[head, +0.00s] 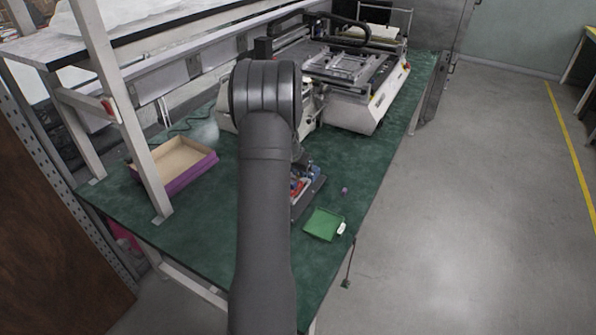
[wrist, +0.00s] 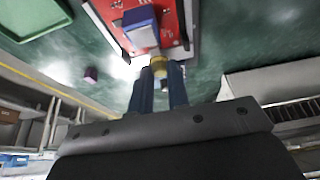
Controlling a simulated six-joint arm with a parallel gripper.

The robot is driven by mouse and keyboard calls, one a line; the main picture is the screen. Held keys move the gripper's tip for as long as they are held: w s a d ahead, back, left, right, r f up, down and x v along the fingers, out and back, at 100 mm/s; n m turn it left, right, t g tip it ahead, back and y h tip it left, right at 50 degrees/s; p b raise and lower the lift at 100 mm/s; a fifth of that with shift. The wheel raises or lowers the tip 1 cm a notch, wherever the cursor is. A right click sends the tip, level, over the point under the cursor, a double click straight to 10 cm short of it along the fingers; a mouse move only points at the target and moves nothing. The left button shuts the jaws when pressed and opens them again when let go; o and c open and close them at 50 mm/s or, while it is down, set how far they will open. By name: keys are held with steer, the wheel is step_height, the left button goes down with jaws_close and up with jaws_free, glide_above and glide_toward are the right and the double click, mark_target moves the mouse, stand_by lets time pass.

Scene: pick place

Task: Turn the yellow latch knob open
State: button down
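The yellow latch knob (wrist: 160,66) shows in the wrist view, just below a blue block with a pale front (wrist: 141,27) on a red panel (wrist: 172,22). My gripper (wrist: 158,84) has its two dark blue fingers apart, with a gap between them. Their tips are at the knob, one toward each side, and partly cover it. I cannot tell whether they touch it. In the head view my arm hides the knob and the gripper. Part of the red and blue fixture (head: 299,187) shows beside the arm.
A green tray (head: 324,224) and a small purple piece (head: 344,190) lie to the right of the fixture on the green table (head: 215,245). A purple-sided open box (head: 191,178) stands at the left. A large machine (head: 352,85) stands at the back. A shelf post (head: 135,150) rises at the left.

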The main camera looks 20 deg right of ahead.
steer(key=shift+n, duration=0.3)
steer(key=n, duration=0.1)
steer(key=n+t+y, duration=0.1)
steer(key=n, duration=0.1)
steer(key=shift+s+d, duration=0.15)
steer(key=shift+d, duration=0.05)
steer(key=n+y, duration=0.1)
steer(key=n, duration=0.1)
steer(key=n+y, duration=0.1)
steer(key=n, duration=0.2)
steer(key=shift+d, duration=0.2)
steer(key=n+y, duration=0.2)
steer(key=n, duration=0.2)
steer(key=shift+d+n, duration=0.1)
steer(key=shift+n, duration=0.3)
steer(key=shift+d+n+g+y, duration=0.15)
steer(key=shift+n+g+y, duration=0.35)
steer(key=shift+n, duration=1.4)
